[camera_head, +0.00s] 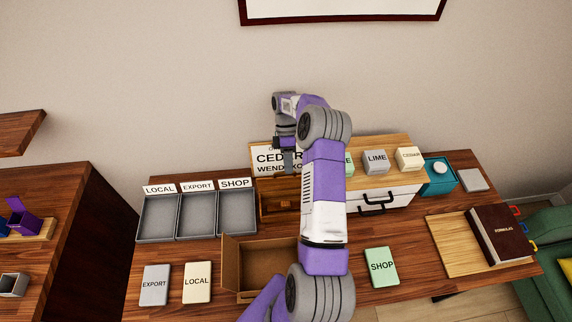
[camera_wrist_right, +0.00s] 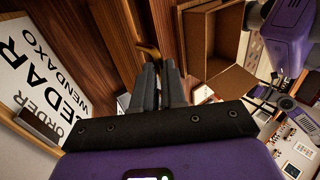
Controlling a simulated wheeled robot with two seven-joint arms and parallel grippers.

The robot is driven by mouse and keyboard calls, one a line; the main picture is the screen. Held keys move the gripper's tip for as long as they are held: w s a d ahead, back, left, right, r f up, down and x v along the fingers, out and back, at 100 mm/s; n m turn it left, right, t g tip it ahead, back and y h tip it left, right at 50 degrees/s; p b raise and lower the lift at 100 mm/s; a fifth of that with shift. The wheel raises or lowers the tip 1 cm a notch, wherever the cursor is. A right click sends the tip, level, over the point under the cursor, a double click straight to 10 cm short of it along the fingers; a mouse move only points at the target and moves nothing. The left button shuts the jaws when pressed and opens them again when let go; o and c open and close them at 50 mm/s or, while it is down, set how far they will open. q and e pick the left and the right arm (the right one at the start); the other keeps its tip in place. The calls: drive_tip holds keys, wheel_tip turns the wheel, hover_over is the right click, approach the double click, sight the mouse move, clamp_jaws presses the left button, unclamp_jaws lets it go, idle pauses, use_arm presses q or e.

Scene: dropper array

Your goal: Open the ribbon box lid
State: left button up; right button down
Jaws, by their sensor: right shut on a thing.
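A brown wooden box (camera_head: 279,208) stands at the back of the table, left of my forearm and below the order sign; I take it for the ribbon box. Much of it is hidden behind my arm. Its dark wood fills the upper part of the right wrist view (camera_wrist_right: 105,45). A curved brass handle (camera_wrist_right: 150,49) shows there at my fingertips. My right gripper (camera_head: 288,168) points down at the box. Its fingers (camera_wrist_right: 160,80) are close together, shut on the brass handle. Whether the lid is raised cannot be told. My left gripper is not in view.
An order sign (camera_head: 263,160) stands behind the box. Grey trays (camera_head: 158,219) are at left and an open cardboard box (camera_head: 230,262) is in front. White drawers (camera_head: 400,196) and a teal box (camera_head: 441,187) are at right. Cards and a dark book (camera_head: 498,234) lie on the table.

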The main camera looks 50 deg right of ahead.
drive_tip(key=shift+s+d+f, duration=0.1)
drive_tip(key=shift+d+f, duration=0.05)
drive_tip(key=shift+f, duration=0.25)
drive_tip(key=c, duration=1.6)
unclamp_jaws()
drive_tip(key=o, duration=0.4)
drive_tip(key=shift+w+d+f, duration=0.1)
drive_tip(key=shift+w+d, duration=0.1)
wheel_tip(320, 180, up, 10)
